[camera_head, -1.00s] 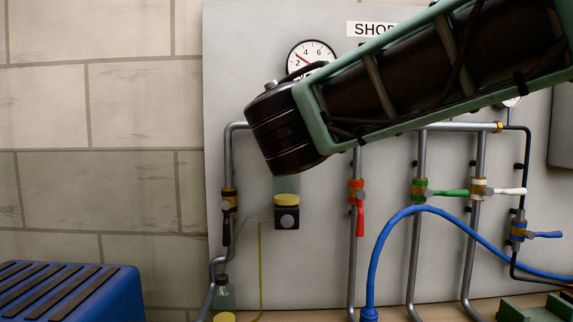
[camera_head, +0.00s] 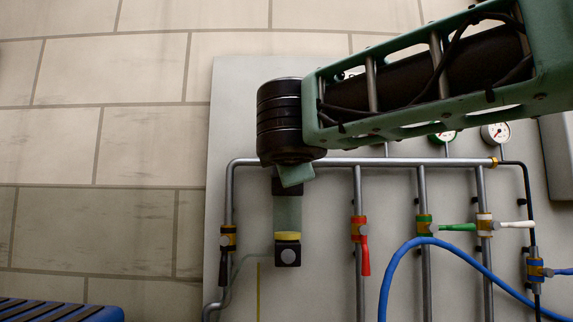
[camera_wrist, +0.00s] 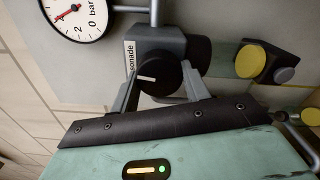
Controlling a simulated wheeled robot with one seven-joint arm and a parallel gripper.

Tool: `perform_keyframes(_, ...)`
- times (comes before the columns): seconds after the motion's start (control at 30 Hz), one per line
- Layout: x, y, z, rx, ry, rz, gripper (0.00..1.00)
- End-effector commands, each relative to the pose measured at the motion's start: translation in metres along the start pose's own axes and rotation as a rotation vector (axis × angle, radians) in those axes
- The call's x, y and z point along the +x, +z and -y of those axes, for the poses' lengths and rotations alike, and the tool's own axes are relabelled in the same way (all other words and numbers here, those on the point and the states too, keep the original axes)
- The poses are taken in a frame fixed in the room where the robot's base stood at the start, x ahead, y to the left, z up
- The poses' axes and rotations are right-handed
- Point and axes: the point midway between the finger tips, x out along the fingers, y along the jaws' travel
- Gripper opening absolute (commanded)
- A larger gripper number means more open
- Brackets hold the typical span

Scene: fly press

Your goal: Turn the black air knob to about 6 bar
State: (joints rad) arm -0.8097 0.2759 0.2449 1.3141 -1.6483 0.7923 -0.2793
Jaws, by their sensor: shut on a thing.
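The black air knob (camera_wrist: 160,72) sits in the middle of the wrist view, with a white mark on its face. My gripper (camera_wrist: 160,88) is shut on the knob, one grey finger on each side. The round white gauge (camera_wrist: 75,14) is at the upper left of the wrist view, cut off by the top edge. Its red needle points past the 2; the exact reading is unclear. In the head view my wrist and the end of my gripper (camera_head: 296,175) cover the knob and that gauge.
A filter bowl with a yellow ring (camera_head: 287,236) hangs below my gripper. Red (camera_head: 365,256), green (camera_head: 458,227) and white (camera_head: 513,229) valve levers and a blue hose (camera_head: 391,265) are to the right. A blue ribbed box (camera_head: 100,313) is at lower left.

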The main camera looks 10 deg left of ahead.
Motion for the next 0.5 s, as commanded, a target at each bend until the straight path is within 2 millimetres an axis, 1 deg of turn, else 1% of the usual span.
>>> perform_keyframes(0.33,0.0004,-0.0003,0.0011,0.001,-0.002,0.0,0.23)
perform_keyframes(0.37,0.0004,-0.0003,0.0011,0.0,-0.002,0.0,0.54)
perform_keyframes(0.4,0.0004,-0.0003,0.0011,0.0,-0.002,0.0,0.66)
perform_keyframes(0.43,0.0004,-0.0003,0.001,0.0,-0.002,0.0,0.68)
perform_keyframes(0.5,0.0004,-0.0002,0.0009,0.0,-0.002,0.0,0.68)
